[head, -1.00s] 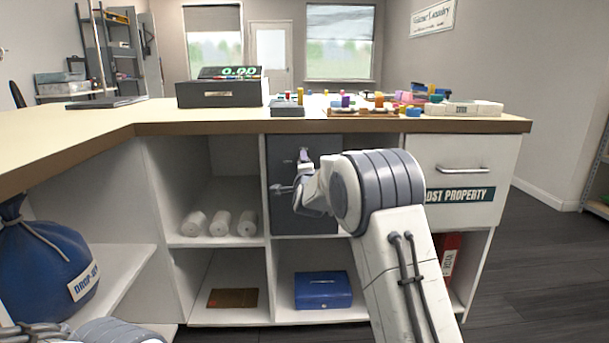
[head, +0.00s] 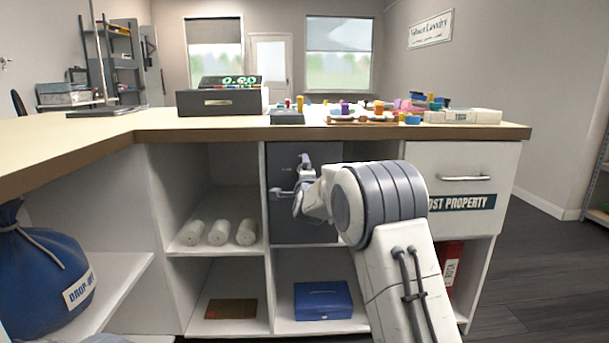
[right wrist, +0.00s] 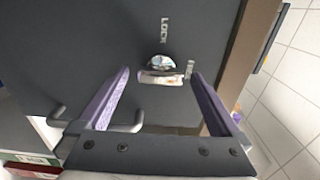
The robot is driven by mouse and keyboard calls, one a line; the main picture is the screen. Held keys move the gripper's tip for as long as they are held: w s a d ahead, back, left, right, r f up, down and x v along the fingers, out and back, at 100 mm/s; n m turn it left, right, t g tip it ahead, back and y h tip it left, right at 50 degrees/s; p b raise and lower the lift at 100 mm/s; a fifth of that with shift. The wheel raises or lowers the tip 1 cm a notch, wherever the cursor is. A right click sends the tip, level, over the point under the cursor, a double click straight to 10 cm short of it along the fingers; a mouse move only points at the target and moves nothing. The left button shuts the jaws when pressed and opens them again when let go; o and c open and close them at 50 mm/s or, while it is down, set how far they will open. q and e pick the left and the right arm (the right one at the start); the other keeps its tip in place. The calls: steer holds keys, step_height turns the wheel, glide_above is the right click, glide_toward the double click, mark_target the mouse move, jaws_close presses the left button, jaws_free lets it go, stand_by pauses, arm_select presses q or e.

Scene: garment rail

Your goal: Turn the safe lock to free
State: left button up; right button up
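The dark grey safe (head: 287,225) sits in the upper middle compartment under the counter, mostly behind my right arm. In the right wrist view its door (right wrist: 60,45) fills much of the picture, with a small shiny lock knob (right wrist: 160,63). The word LOCK (right wrist: 165,30) is beside the knob, and a second label (right wrist: 189,70) is partly hidden by a finger. My right gripper (right wrist: 161,78) is open, its purple fingers on either side of the knob; contact cannot be told. A bar handle (right wrist: 58,122) is near the left finger. My left gripper is out of view.
A LOST PROPERTY drawer (head: 463,165) is right of the safe. Below are a blue box (head: 323,300) and a red binder (head: 453,262). Rolled white towels (head: 218,233) lie to the left. A blue bag (head: 45,280) stands far left. The counter edge (head: 330,131) overhangs the safe.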

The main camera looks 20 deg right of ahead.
steer(key=p+v, duration=0.1)
steer(key=v, duration=0.9)
steer(key=shift+s, duration=0.25)
